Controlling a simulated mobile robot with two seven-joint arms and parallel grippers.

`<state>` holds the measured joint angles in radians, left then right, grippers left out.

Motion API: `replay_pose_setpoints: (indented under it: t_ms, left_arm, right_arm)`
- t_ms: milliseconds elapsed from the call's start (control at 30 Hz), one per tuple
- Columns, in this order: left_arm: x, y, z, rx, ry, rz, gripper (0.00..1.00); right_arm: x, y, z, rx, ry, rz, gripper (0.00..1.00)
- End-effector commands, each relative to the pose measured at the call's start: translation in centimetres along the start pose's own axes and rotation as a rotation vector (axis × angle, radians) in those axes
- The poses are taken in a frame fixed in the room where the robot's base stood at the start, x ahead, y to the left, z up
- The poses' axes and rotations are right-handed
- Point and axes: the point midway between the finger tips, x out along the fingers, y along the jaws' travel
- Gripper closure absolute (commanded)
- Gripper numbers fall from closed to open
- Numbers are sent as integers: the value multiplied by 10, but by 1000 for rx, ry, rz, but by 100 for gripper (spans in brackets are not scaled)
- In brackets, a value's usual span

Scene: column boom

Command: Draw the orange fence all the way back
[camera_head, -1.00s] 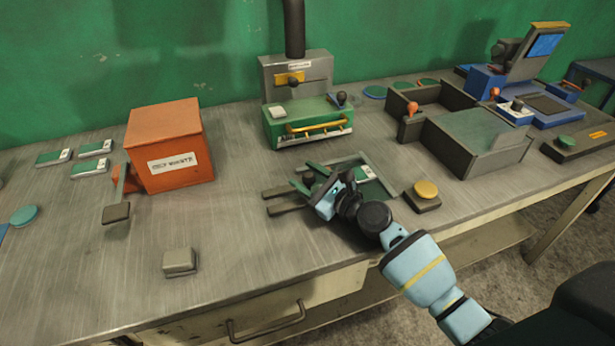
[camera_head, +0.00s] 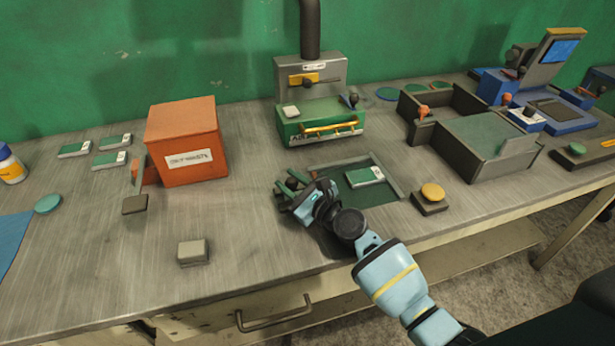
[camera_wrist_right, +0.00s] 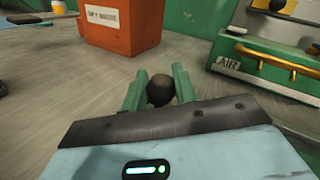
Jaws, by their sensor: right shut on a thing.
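My right gripper (camera_head: 285,193) is over the left end of the green mat (camera_head: 375,194) near the front of the bench. In the right wrist view its green fingers (camera_wrist_right: 159,90) are shut on a dark round knob (camera_wrist_right: 158,93). What the knob is fixed to is hidden below the gripper. A green and white card (camera_head: 365,177) lies on the mat, with a grey bar (camera_head: 386,175) along its right side. I cannot make out a part that is clearly an orange fence at the gripper. My left gripper is out of view.
An orange box (camera_head: 187,143) stands to the left, and a grey button block (camera_head: 193,251) in front. A green machine (camera_head: 320,122) with a yellow bar stands behind. A yellow button (camera_head: 432,194) and dark tray (camera_head: 475,150) lie to the right.

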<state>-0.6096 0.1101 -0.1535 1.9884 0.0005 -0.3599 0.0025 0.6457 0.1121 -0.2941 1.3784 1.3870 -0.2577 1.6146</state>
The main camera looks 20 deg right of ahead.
Motion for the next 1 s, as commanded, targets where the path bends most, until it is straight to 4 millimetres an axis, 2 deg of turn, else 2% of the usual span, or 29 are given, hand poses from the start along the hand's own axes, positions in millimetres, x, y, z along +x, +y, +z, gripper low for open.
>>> replay_pose_setpoints:
  t_ms: [333,367,500,833,1000]
  left_arm:
    - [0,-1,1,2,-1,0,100]
    - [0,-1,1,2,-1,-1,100]
    - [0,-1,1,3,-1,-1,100]
    - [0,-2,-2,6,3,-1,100]
    - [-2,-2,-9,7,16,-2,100]
  right_arm:
    - [2,7,2,-2,-2,9,100]
    - [2,7,2,-2,-2,10,68]
    - [2,6,2,-2,-2,8,51]
    - [-1,4,1,-2,-1,3,51]
    - [-18,3,2,-3,-1,2,51]
